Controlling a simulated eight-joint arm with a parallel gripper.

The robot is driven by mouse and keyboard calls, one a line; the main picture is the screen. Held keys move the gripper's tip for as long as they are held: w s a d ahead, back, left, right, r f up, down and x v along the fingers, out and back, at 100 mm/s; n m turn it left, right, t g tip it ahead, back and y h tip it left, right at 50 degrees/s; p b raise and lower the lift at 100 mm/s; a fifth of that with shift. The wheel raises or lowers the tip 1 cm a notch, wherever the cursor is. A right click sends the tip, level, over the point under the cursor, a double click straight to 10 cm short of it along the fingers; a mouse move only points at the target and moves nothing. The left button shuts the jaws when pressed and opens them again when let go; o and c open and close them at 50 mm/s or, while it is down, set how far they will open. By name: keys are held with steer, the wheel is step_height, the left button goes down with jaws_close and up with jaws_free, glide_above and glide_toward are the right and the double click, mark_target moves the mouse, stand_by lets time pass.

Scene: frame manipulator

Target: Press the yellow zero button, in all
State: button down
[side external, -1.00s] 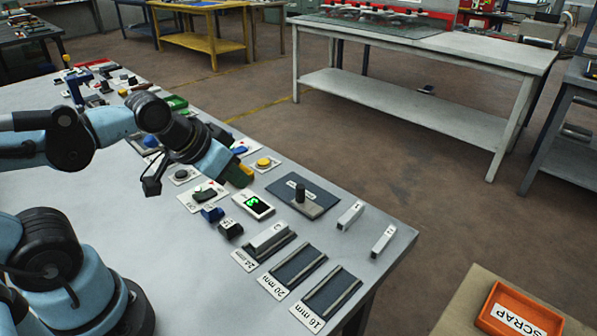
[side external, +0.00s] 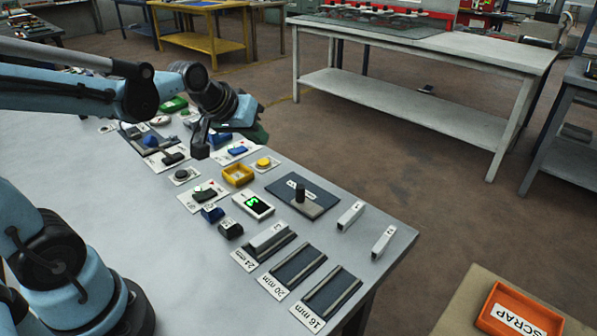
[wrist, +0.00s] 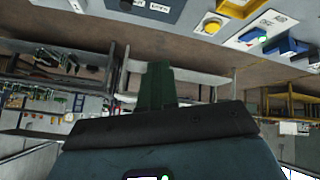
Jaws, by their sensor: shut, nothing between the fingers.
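The yellow button (side external: 263,162) is a round knob on a white plate near the table's far edge in the side external view. It also shows at the top of the wrist view (wrist: 212,27). My gripper (side external: 257,133) has dark green fingers and is up in the air, beyond and above the button in the picture, not touching it. In the wrist view the fingers (wrist: 157,85) are together and empty, pointing away from the button.
A yellow open tray (side external: 238,175) sits just left of the button. A dark mat (side external: 318,203) with a post stands to the right. Blue and black blocks (side external: 212,213), slotted holders (side external: 299,262) and two pale bars (side external: 350,215) lie around.

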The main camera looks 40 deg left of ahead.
steer(key=w+a+n, duration=0.3)
steer(key=w+a, duration=0.2)
steer(key=n+t+y, duration=0.1)
steer(key=n, duration=0.2)
glide_above(260, 162)
step_height(260, 162, down, 4)
steer(key=shift+d+f, duration=0.1)
steer(key=shift+f, duration=0.05)
steer(key=shift+f, duration=0.1)
steer(key=shift+f, duration=4.3)
steer(key=shift+f, duration=0.1)
steer(key=shift+f, duration=0.3)
